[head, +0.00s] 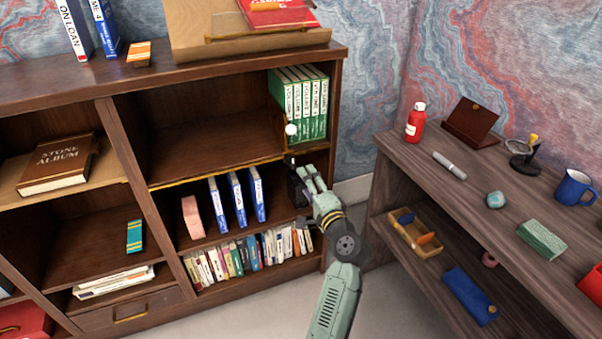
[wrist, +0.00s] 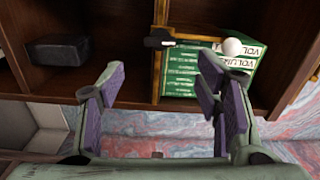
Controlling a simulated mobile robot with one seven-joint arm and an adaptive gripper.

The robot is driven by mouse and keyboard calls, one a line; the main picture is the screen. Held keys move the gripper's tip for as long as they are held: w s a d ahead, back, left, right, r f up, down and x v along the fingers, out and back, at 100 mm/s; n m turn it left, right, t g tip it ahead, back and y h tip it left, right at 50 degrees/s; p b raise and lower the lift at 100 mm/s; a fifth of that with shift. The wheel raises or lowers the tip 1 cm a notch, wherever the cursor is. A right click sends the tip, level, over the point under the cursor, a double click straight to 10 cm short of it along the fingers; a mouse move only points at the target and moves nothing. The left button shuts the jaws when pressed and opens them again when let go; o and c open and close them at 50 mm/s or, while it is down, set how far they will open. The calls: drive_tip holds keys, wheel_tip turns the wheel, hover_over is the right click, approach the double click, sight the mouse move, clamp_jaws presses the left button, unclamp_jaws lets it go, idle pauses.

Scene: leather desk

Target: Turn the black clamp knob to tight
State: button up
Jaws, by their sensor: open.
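The black clamp knob (wrist: 158,42) shows in the wrist view at the crossing of a brass rail (wrist: 157,80) and a short brass rod that ends in a white ball (wrist: 232,46). In the head view the white ball (head: 291,129) stands in front of the green volumes, above the brass-edged shelf; the knob is too small to make out surely there. My gripper (wrist: 160,70) is open and empty, its purple-padded fingers spread to either side below the knob, apart from it. In the head view my gripper (head: 310,178) is at the bookcase's right side.
Green volumes (head: 308,100) fill the right end of the upper shelf, close behind the ball. A dark block (wrist: 58,50) sits in the neighbouring compartment. Blue books (head: 237,199) stand on the shelf below. A side desk (head: 400,150) with small objects is on the right.

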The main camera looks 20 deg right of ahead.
drive_tip(key=s, duration=0.2)
drive_tip(key=shift+s, duration=0.35)
